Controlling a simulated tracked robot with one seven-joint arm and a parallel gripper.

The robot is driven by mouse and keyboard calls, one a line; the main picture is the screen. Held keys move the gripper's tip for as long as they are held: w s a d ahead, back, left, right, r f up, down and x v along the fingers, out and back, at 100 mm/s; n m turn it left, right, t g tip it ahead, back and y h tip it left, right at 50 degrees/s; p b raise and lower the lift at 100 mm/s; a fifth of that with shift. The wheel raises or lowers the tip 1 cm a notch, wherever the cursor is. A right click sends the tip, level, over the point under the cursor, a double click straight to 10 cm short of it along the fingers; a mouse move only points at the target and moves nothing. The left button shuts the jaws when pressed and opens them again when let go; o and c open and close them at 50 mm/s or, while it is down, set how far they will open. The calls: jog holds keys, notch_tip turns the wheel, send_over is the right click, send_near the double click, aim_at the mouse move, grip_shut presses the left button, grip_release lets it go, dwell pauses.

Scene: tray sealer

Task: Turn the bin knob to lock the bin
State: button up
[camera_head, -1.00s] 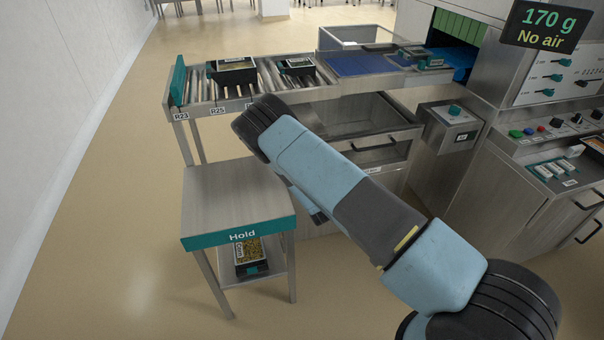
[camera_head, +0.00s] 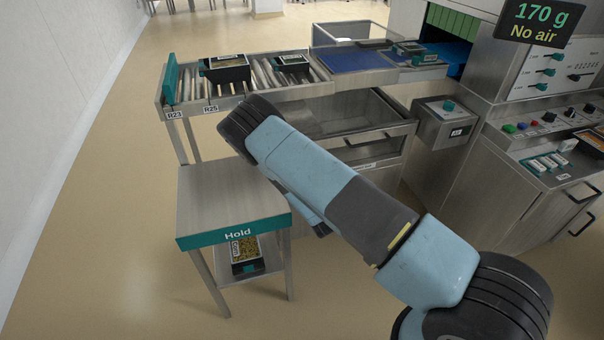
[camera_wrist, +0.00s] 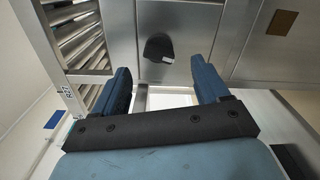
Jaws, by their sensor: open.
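A dark round knob (camera_wrist: 157,47) with a pale mark on its lower right sits on a grey metal panel in the wrist view. I take it for the bin knob. My gripper (camera_wrist: 160,68) has its two blue fingers wide apart, one on each side below the knob, with nothing between them. The knob appears beyond the fingertips, apart from them. In the head view the metal bin (camera_head: 385,147) is under the conveyor, with a dark bar handle on its front. My arm covers part of it, and the knob and fingertips are hidden there.
The Hold table (camera_head: 225,195) stands in front, with a food tray (camera_head: 246,255) on its lower shelf. The roller conveyor (camera_head: 262,75) carries dark trays. Floor at left is clear.

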jog(key=v, duration=0.7)
jog(key=shift+s, duration=0.35)
jog(key=shift+d+f+m, duration=0.2)
jog(key=shift+f+m, duration=0.05)
jog(key=shift+m, duration=0.05)
jog(key=c, duration=0.3)
jog(key=shift+s+d+f+m, duration=0.2)
jog(key=shift+f+m, duration=0.15)
jog(key=shift+m, duration=0.15)
jog(key=shift+c, duration=0.7)
jog(key=m, duration=0.1)
jog(key=f+m, duration=0.2)
jog(key=m, duration=0.1)
jog(key=shift+s+d+g+h, duration=0.3)
jog(key=shift+s+g, duration=0.05)
jog(key=shift+g, duration=0.05)
jog(key=shift+c, duration=0.6)
jog(key=w+a+r+m, duration=0.1)
jog(key=w+a+m, duration=0.2)
jog(key=w+m, duration=0.3)
jog(key=w+a+r+m, duration=0.2)
jog(key=w+m, duration=0.5)
jog(key=m, duration=0.5)
jog(key=shift+w+a+r+t, duration=0.3)
jog(key=shift+a+t, duration=0.1)
jog(key=shift+a, duration=0.25)
